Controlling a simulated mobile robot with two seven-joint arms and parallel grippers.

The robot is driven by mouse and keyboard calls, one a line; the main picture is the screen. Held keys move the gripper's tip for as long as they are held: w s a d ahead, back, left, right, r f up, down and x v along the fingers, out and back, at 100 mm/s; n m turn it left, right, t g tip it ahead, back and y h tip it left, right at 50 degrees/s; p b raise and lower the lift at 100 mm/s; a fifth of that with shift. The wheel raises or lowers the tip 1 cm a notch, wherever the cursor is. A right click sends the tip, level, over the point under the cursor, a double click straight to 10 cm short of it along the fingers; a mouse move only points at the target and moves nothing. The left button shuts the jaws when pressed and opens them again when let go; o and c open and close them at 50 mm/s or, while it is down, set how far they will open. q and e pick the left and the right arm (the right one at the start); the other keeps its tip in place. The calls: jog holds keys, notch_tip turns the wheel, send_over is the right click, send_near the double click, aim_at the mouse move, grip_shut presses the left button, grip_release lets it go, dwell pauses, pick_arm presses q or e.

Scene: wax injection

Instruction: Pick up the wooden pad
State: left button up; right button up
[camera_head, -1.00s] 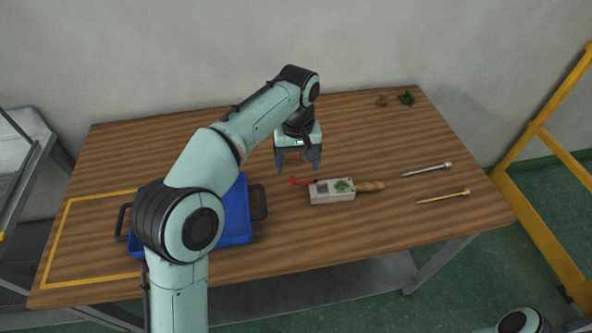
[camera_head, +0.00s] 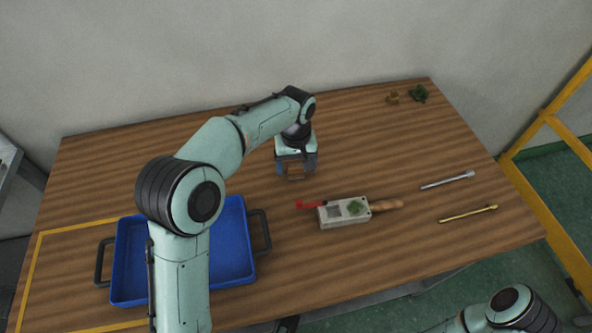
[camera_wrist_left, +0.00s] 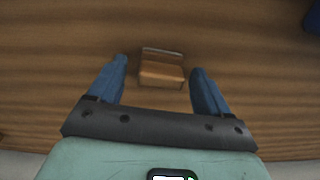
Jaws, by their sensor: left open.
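The wooden pad (camera_head: 295,172) is a small brown block on the table, partly hidden by my left gripper in the head view. In the left wrist view the pad (camera_wrist_left: 162,74) shows an orange-brown body with a paler strip along its far side. My left gripper (camera_head: 296,167) is open, pointing down over the pad. In the left wrist view its two blue fingers (camera_wrist_left: 159,68) are on either side of the pad, with a gap at each side. I cannot tell the exact height of the fingertips above the table. My right gripper is not in view.
A blue tray (camera_head: 128,262) with black handles stands at the left. A grey device (camera_head: 335,214) with a red part and wooden handle lies right of the gripper. Silver (camera_head: 447,180) and gold (camera_head: 468,213) rods lie farther right. Small brown (camera_head: 393,97) and green (camera_head: 418,93) pieces sit at the back.

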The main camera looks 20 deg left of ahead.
aim_at(296, 164)
pick_arm(q)
jog(key=c, duration=1)
jog(key=shift+c, duration=0.2)
notch_tip(296, 164, up, 10)
jog(key=shift+r+p, duration=0.1)
jog(key=shift+p, duration=0.9)
